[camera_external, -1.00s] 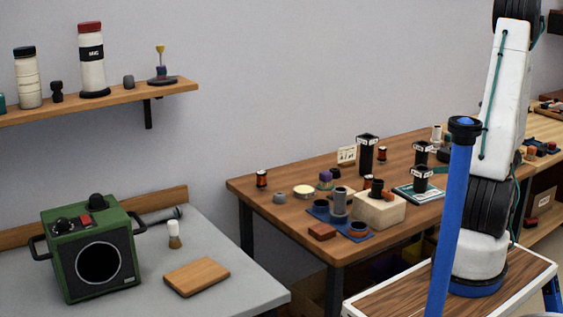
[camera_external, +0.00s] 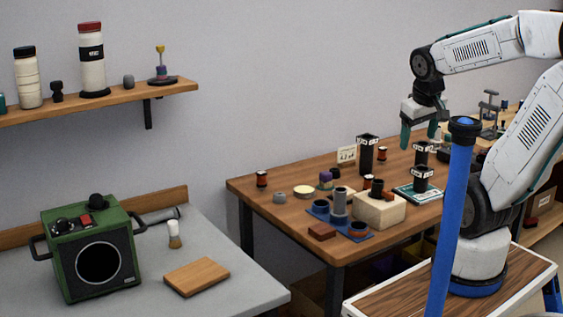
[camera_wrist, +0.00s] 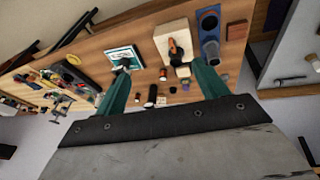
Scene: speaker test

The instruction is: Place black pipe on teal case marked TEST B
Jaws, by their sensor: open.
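Several black upright pipe-like pieces with white-marked tops stand on the wooden table; I cannot tell which is the task's pipe. The tall black pipe (camera_external: 366,157) stands at the back. A shorter black pipe (camera_external: 422,154) is to its right, and another black pipe (camera_external: 420,179) stands on the flat teal case (camera_external: 405,193). The teal case (camera_wrist: 113,53) also shows in the wrist view, partly behind a finger. Its lettering is too small to read. My gripper (camera_external: 421,134) is open and empty above the table's back right, teal fingers pointing down. Its fingers (camera_wrist: 160,74) are spread in the wrist view.
A pale wooden block (camera_external: 378,212) with small parts on it stands left of the case. A blue tray (camera_external: 354,237) with grey and dark cylinders is beside it. Small spools and a label card (camera_external: 346,155) are near the back. A blue post (camera_external: 452,220) crosses the external view.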

